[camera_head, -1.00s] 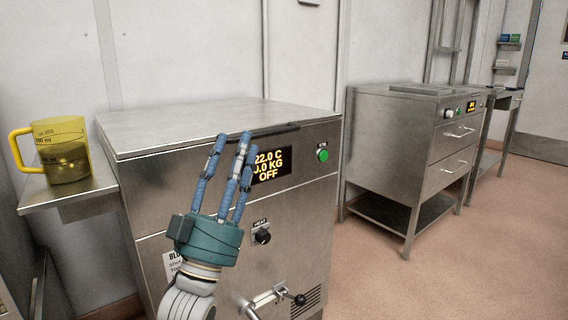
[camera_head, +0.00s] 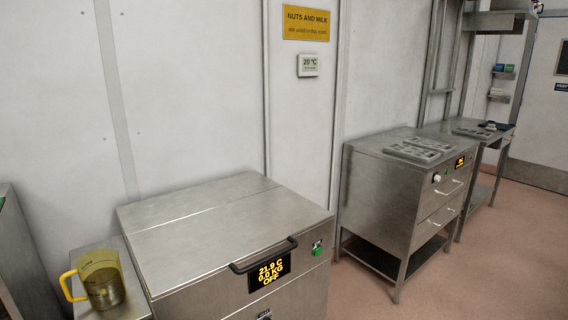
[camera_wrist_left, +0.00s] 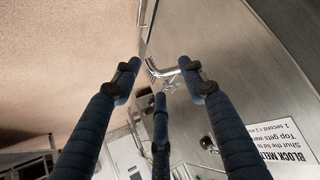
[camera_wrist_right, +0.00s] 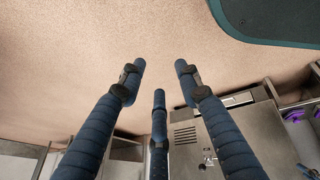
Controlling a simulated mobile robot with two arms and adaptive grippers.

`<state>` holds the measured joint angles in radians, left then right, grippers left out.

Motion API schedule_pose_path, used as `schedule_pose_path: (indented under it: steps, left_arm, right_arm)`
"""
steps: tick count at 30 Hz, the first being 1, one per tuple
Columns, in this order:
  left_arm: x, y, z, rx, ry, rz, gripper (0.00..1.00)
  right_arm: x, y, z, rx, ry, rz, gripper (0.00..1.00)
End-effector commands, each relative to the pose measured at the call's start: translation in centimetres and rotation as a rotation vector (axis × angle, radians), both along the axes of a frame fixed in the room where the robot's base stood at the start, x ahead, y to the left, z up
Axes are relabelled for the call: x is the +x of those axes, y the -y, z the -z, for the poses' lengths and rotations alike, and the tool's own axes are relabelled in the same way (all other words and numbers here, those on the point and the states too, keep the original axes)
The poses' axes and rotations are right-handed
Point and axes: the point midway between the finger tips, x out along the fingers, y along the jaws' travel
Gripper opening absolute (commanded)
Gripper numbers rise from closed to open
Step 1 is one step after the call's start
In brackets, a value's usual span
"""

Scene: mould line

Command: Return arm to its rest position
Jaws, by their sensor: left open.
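My left gripper (camera_wrist_left: 160,76) shows in the left wrist view with its three blue fingers spread apart and nothing between them. Beyond the fingertips are the steel front of the melter (camera_wrist_left: 240,75), a bent metal handle (camera_wrist_left: 165,70) and the floor. My right gripper (camera_wrist_right: 159,76) shows in the right wrist view, fingers spread and empty, over the pink-brown floor. Neither gripper is in the head view.
The steel melter (camera_head: 200,225) has its lid down and its display reads OFF. A yellow jug (camera_head: 102,280) stands on the side shelf at its left. A drawer cabinet (camera_head: 385,190) with moulds (camera_head: 418,150) on top stands to the right. Floor (camera_head: 490,260) is open at the right.

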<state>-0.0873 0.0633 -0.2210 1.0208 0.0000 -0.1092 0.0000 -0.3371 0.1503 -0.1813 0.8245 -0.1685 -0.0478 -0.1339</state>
Motion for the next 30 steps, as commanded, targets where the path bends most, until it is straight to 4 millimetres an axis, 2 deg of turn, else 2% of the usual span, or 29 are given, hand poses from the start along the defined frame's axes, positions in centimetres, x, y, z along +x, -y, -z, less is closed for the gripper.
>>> schedule_pose_path:
  steps: [1, 5, 6, 9, 12, 15, 18, 21, 26, 30]
  left_arm:
    - [-4.1, -0.8, -0.4, 0.016, -0.085, -0.004, 0.42]
    - [-13.8, -2.8, 1.7, 0.052, -0.275, -0.014, 0.42]
    - [-16.8, -3.3, 2.0, 0.062, -0.331, -0.017, 0.42]
    - [-24.1, -4.7, 2.2, 0.086, -0.459, -0.023, 0.42]
    - [-30.3, -5.8, 2.0, 0.105, -0.566, -0.026, 0.42]
    - [-34.9, -6.6, 1.6, 0.12, -0.643, -0.03, 0.42]
    - [-37.8, -7.1, 1.3, 0.129, -0.69, -0.032, 0.42]
    - [-38.9, -7.3, 1.8, 0.133, -0.709, -0.032, 0.42]
    - [-39.1, -7.4, 5.1, 0.134, -0.712, -0.032, 0.42]
    - [-39.1, -7.4, 5.3, 0.134, -0.712, -0.032, 0.42]
  right_arm:
    - [-1.3, -0.3, -3.0, 0.012, -0.037, 0.034, 0.34]
    - [-4.6, -0.9, -5.5, 0.034, -0.126, 0.12, 0.34]
    - [-5.5, -1.1, -6.3, 0.041, -0.152, 0.143, 0.34]
    - [-7.7, -1.7, -8.3, 0.055, -0.214, 0.202, 0.34]
    - [-9.6, -2.1, -9.7, 0.064, -0.264, 0.25, 0.34]
    - [-11.0, -2.5, -10.8, 0.071, -0.301, 0.284, 0.34]
    - [-11.9, -2.8, -11.2, 0.074, -0.324, 0.304, 0.34]
    - [-12.2, -2.9, -10.8, 0.076, -0.334, 0.314, 0.34]
    - [-12.3, -2.9, -7.5, 0.076, -0.336, 0.315, 0.34]
    - [-12.3, -2.9, -7.3, 0.076, -0.336, 0.315, 0.34]
